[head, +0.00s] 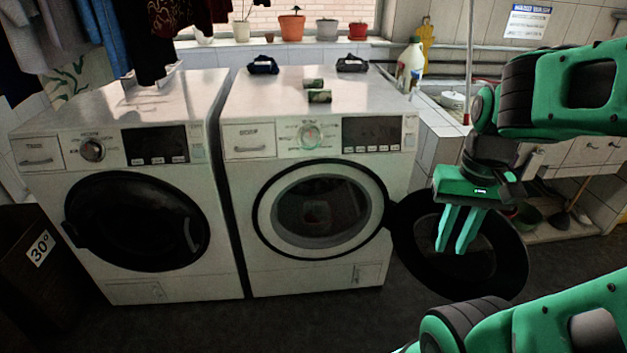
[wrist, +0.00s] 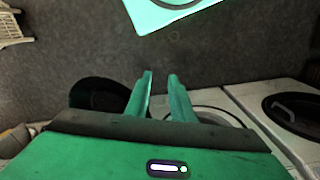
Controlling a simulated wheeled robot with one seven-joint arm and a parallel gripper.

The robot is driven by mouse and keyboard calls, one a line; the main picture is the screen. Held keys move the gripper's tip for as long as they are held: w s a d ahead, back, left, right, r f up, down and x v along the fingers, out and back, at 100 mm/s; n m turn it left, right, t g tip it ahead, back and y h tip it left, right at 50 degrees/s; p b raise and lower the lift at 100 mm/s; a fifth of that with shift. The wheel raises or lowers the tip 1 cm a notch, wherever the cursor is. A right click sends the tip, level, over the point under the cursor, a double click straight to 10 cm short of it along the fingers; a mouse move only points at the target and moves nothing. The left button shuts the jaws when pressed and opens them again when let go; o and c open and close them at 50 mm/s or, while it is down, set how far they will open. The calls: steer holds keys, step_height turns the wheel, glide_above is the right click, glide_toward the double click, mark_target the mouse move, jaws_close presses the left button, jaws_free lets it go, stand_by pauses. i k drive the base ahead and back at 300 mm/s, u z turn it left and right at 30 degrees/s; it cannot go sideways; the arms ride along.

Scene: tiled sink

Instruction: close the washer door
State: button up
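The right washer (head: 323,266) is white, and its round doorway (head: 318,212) stands open with the drum visible. Its dark round door (head: 499,262) is swung out to the right, hinged at the right of the doorway. My gripper (head: 450,250) hangs fingers down, overlapping the door in the head view. Its two fingers are apart with nothing between them. In the wrist view the fingers (wrist: 160,76) point past the dark door (wrist: 97,95) on their left, with the doorway rim (wrist: 222,112) on their right. I cannot tell whether the gripper touches the door.
The left washer (head: 222,283) has its dark door (head: 137,221) shut. Small cans (head: 319,96), dark cloth items (head: 263,64) and a white bottle (head: 410,62) are on or near the washer tops. A dark box (head: 38,262) stands at left. The floor in front is clear.

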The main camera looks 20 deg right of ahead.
mark_target(496, 264)
steer(key=k, duration=1.3)
steer(key=z, duration=0.35)
steer(key=i, duration=0.65)
steer(key=z, duration=0.5)
steer(key=i, duration=1)
steer(key=u, duration=0.2)
